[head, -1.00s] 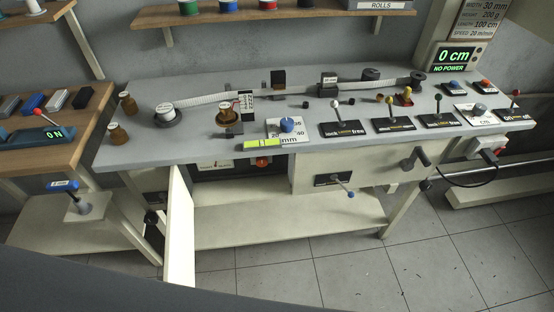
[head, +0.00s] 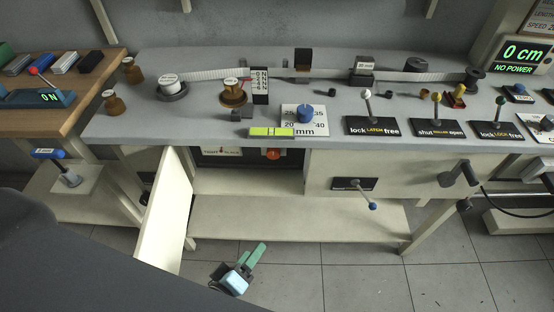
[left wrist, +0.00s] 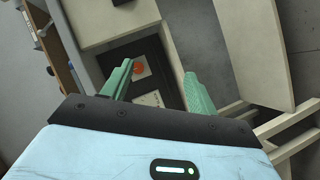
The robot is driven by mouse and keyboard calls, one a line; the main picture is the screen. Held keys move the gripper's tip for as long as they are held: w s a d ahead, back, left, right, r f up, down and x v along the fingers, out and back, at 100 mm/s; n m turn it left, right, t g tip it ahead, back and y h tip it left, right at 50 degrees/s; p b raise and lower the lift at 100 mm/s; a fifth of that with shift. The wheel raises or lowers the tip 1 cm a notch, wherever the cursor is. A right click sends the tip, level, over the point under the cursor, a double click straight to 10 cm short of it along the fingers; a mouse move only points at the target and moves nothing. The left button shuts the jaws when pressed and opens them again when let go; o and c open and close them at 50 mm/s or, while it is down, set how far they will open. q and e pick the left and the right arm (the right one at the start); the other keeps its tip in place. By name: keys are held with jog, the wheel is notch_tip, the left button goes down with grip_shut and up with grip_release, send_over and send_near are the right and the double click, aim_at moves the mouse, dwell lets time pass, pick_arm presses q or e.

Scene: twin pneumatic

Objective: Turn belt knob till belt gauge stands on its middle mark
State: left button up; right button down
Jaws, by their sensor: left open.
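An orange-red knob (head: 273,154) sits in the open compartment under the bench; it also shows in the left wrist view (left wrist: 139,69), between my fingers in the picture but farther off. I cannot read a label naming it as the belt knob. A black scale (head: 260,86) with white marks stands by the white belt (head: 210,74) on the bench; its pointer is too small to read, and I cannot tell whether it is the belt gauge. My left gripper (head: 252,258) is open and empty, low in front of the bench, apart from the knob. My right gripper is not in view.
The open cabinet door (head: 166,215) juts forward left of the compartment. A lower shelf (head: 300,222) is bare. A blue knob (head: 305,113), a yellow-green level (head: 271,132) and several levers stand on the bench. A blue-tipped lever (head: 371,204) sticks out at right.

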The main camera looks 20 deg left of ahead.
pick_arm(q)
jog(key=w+r+n+t+y+b, duration=0.1)
jog(key=w+n+t+y+b, duration=0.4)
jog(key=w+n, duration=0.9)
jog(key=n+g+y+b, duration=0.25)
jog(key=n+b, duration=0.25)
jog(key=n, duration=0.4)
send_near(273, 156)
jog(key=w, duration=0.3)
jog(key=shift+t+y, duration=0.25)
jog(key=x, duration=0.6)
jog(key=shift+w+a+f, duration=0.15)
jog(key=shift+w+a, duration=0.05)
jog(key=shift+a, duration=0.1)
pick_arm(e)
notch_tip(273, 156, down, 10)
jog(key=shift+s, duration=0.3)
